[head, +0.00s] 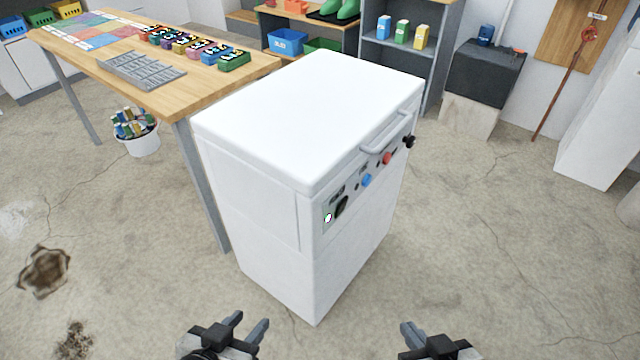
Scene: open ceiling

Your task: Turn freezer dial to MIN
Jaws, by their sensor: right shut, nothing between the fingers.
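The white freezer (310,110) stands in the middle of the head view with its lid closed and a handle (390,133) on the lid's front edge. Its control panel holds a black dial (341,206), a blue knob (366,180), a red knob (387,158) and a black knob (408,141). The markings are too small to read, so I cannot tell where MIN is. My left gripper (248,326) is open and empty, low in front of the freezer. My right gripper (409,330) is shut and empty, low to the right. Both are apart from the freezer.
A wooden table (200,95) with a grey rack (140,70) stands close behind the freezer's left side. A white bucket (140,143) is on the floor under it. Shelves (375,60) stand behind. The concrete floor (480,230) right of the freezer is clear.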

